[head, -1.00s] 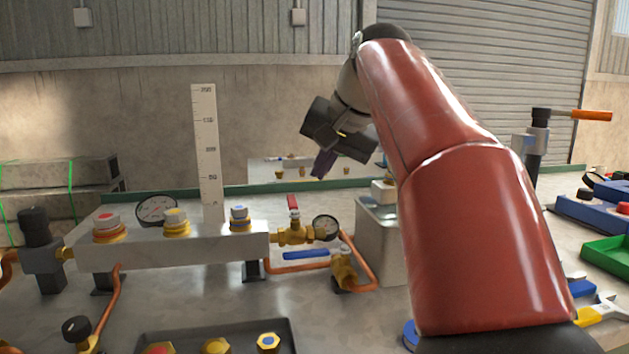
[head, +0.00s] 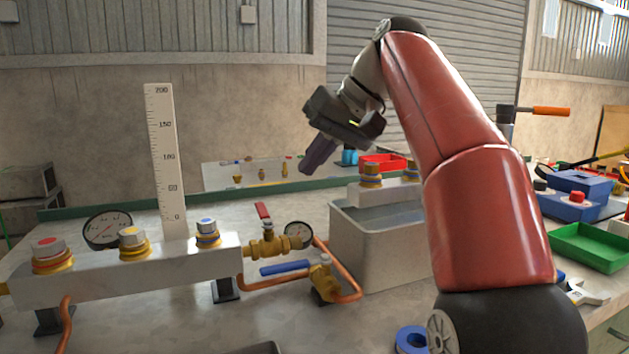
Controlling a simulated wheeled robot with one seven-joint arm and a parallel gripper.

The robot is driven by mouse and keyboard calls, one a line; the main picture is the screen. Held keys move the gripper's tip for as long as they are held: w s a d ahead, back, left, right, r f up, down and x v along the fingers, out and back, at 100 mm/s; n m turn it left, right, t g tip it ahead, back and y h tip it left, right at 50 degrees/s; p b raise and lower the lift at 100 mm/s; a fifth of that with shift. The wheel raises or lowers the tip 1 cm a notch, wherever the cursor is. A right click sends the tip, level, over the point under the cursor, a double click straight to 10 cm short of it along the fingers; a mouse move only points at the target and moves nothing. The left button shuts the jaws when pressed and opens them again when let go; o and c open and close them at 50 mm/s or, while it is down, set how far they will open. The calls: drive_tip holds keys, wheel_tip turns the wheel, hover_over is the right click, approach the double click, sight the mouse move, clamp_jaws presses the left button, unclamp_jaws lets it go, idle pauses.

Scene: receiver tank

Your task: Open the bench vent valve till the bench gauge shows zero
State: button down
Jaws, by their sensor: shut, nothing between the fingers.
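A brass valve with an upright red lever (head: 264,213) sits at the right end of the grey manifold block (head: 120,275). A valve with a blue lever (head: 285,267) lies lower, by a brass fitting (head: 322,282) on the copper pipe. I cannot tell which is the bench vent valve. A small round gauge (head: 298,233) is beside the red-lever valve, and a larger dial (head: 108,230) stands behind the manifold; neither reading is legible. My gripper (head: 306,170) is shut and empty, high above the bench beyond the valves, pointing down and left, touching nothing.
A grey open tank (head: 380,245) stands right of the valves, near my arm. A tall white scale (head: 165,160) rises behind the manifold. A green tray (head: 590,246) and blue boxes (head: 575,195) are at right.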

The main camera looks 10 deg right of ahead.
sight(264, 214)
drive_tip(key=b+x, duration=0.2)
drive_tip(key=x, duration=0.7)
drive_tip(key=shift+a+f, duration=0.15)
